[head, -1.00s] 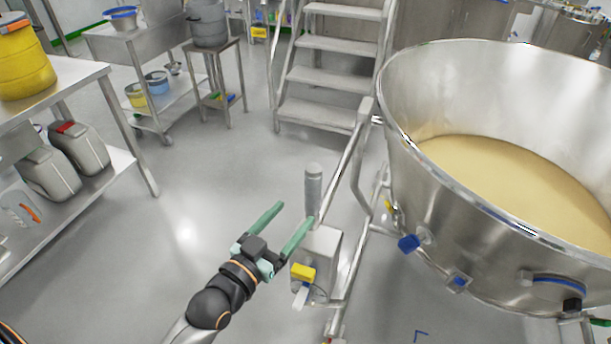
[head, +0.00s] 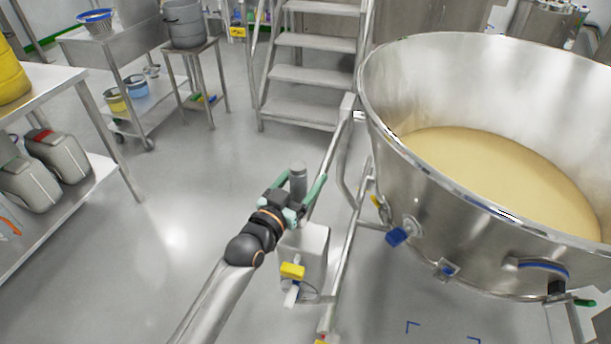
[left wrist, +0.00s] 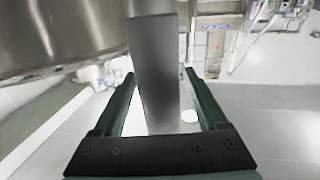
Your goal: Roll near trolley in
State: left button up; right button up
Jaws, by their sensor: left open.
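The near trolley carries a large steel bowl (head: 400,165) filled with pale yellow powder (head: 490,170). A steel tube frame (head: 340,150) stands at its left side, with a grey box (head: 305,250) low on it. An upright grey post (head: 298,172) rises above the box. My left gripper (head: 301,188) is open at this post. In the left wrist view, a grey bar (left wrist: 157,75) stands between the two open green fingers, with gaps on both sides; I cannot tell whether either touches it. My right gripper is not in view.
Steel steps (head: 315,75) stand behind. A steel bench (head: 105,175) with jerrycans (head: 58,155) is at left. A wheeled sink trolley (head: 90,45) and a small stand (head: 195,50) with a pot are farther back. Blue corner marks (head: 412,326) lie on the floor. The floor at centre left is clear.

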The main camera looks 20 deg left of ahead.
pick_arm(q)
jog(key=shift+w+d, duration=0.1)
jog(key=shift+w, duration=0.2)
jog(key=shift+c, duration=0.3)
grip_shut()
dwell(1.0)
